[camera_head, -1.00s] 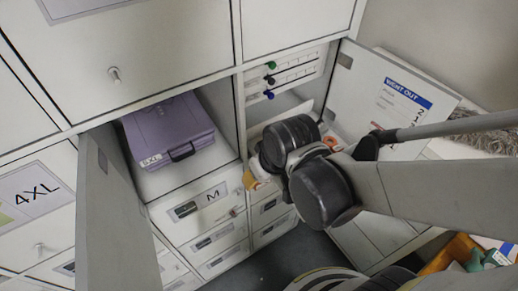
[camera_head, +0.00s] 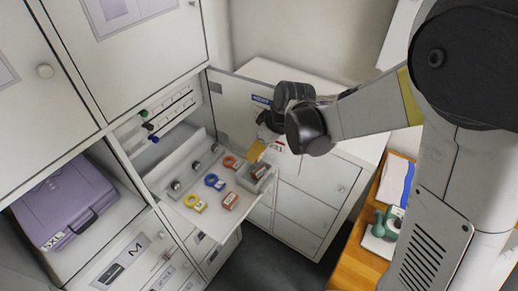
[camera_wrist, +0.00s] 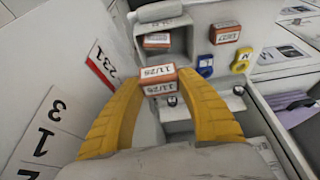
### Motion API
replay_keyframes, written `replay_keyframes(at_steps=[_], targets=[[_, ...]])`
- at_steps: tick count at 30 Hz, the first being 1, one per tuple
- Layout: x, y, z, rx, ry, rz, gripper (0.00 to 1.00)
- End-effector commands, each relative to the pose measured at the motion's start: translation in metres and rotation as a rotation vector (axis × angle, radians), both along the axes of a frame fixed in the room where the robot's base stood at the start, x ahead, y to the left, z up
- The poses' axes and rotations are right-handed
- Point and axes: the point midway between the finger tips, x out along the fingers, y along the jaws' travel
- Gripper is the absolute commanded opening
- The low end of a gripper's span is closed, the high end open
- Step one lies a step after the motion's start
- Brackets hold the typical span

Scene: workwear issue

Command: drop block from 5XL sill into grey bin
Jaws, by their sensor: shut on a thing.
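My gripper (camera_wrist: 158,84) has yellow fingers and is shut on a small red-and-white block (camera_wrist: 158,79) marked 11/25 in the wrist view. In the head view my gripper (camera_head: 256,151) hangs above the far right end of a pale sill (camera_head: 180,198). Another red block (camera_head: 230,200) lies on the sill.
A purple case (camera_head: 62,205) marked 5XL sits in the left compartment. An open door with a sign (camera_head: 262,101) stands behind my gripper.

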Motion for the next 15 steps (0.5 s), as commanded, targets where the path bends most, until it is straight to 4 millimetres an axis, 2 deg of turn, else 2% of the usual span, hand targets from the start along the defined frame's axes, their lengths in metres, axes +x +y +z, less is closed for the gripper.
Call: replay_keyframes(at_steps=[9, 15], targets=[[0.0, 0.0, -0.042, 0.0, 0.0, -0.001, 0.23], [0.0, 0.0, -0.052, 0.0, 0.0, -0.001, 0.23]])
